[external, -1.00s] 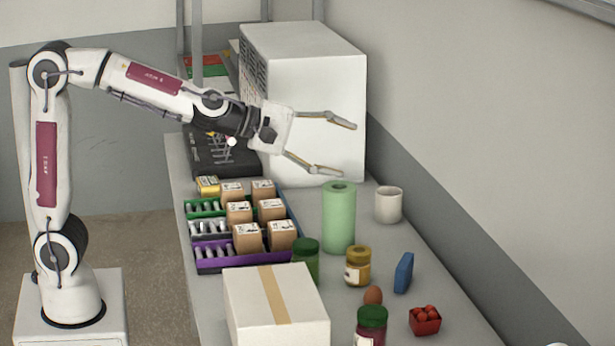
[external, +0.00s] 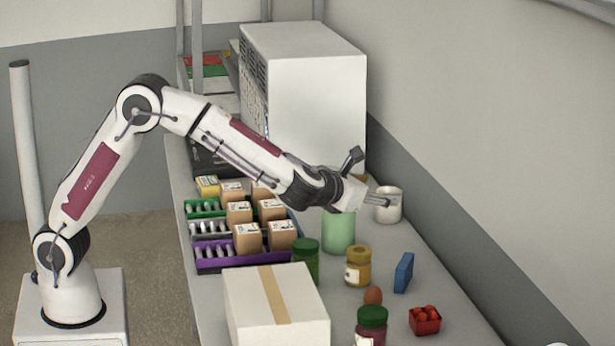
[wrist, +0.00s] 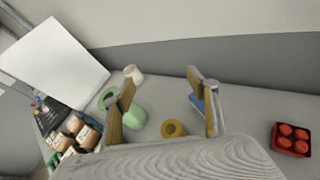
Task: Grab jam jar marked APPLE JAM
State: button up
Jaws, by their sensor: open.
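Three jars stand on the counter in the external view: one with a green lid and green contents (external: 306,261), a yellow one (external: 358,266), and a dark red one with a green lid (external: 371,326). Their labels are too small to read, so I cannot tell which is APPLE JAM. My gripper (external: 376,180) is open and empty, above the counter near the green roll and the mug. In the wrist view, my gripper (wrist: 163,82) has its fingers spread, with the yellow jar (wrist: 174,129) visible between them, apart from both.
The green roll (external: 339,231) and mug (external: 388,206) stand close below my gripper. A blue block (external: 404,272), an egg (external: 373,296) and a red punnet (external: 425,321) lie near the jars. A cardboard box (external: 276,308) and a divided tray with small boxes (external: 222,265) stand left.

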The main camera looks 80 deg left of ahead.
aim_at(356, 255)
jog(key=s+f+n+g+y, duration=0.1)
jog(key=f+n, duration=0.1)
jog(key=s+f+n+g, duration=0.1)
jog(key=f+n, duration=0.1)
jog(key=f, duration=0.1)
jog(key=s+a+f+n+g+y, duration=0.1)
jog(key=f+n, duration=0.1)
jog(key=f, duration=0.1)
jog(key=shift+f+g+y, duration=0.2)
jog(key=shift+g+y, duration=0.1)
jog(key=shift+g, duration=0.1)
jog(key=shift+s+a+f+n, duration=0.1)
jog(key=shift+s+f+n, duration=0.15)
jog(key=shift+f+n, duration=0.15)
jog(key=shift+f, duration=1.7)
jog(key=shift+f, duration=0.15)
